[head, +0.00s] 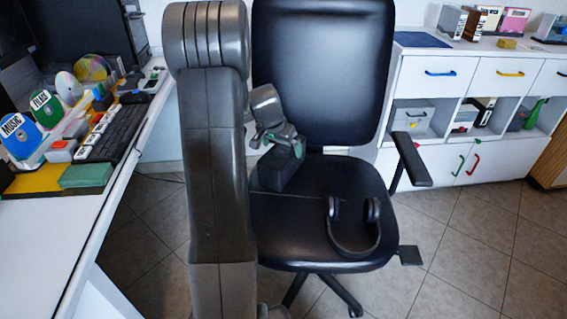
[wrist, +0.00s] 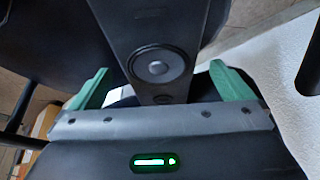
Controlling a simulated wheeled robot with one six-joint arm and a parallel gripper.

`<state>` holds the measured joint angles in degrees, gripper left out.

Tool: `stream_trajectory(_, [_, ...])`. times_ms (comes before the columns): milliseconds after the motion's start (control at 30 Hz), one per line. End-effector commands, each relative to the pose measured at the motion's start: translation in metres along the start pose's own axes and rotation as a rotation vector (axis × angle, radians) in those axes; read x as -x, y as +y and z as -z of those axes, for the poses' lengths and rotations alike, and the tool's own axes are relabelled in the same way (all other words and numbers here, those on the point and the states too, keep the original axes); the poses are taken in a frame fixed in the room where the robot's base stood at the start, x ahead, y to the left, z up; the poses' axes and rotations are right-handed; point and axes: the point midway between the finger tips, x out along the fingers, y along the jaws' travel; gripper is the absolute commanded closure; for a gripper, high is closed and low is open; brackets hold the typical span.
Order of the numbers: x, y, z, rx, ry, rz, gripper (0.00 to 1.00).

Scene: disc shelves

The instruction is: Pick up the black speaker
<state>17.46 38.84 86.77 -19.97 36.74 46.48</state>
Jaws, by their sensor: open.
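The black speaker (head: 272,178) is a dark box on the left part of the office chair's seat (head: 330,180). In the wrist view the speaker (wrist: 155,65) shows a round cone and lies between my two green fingers, with a gap on either side. My gripper (head: 281,146) is open at the speaker's upper end in the head view; it also shows in the wrist view (wrist: 160,69). Neither finger visibly touches the speaker. My arm hides part of the seat's left side.
Black headphones (head: 355,240) lie on the seat's front right. The chair's armrest (head: 411,160) stands right. A white desk (head: 50,225) with a keyboard and discs is left. A white cabinet (head: 440,100) stands behind right. Tiled floor is open at right.

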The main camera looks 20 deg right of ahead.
Motion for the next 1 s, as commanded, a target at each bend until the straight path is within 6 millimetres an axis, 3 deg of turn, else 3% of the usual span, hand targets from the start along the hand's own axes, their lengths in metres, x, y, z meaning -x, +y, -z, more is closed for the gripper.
stream_trajectory(333, [-0.046,0.001,0.0,0.0,-0.002,-0.001,0.0])
stream_trajectory(600, [-0.051,0.001,0.001,0.0,-0.001,0.001,0.0])
stream_trajectory(1000, [-0.05,0.001,0.002,0.0,0.001,0.002,0.73])
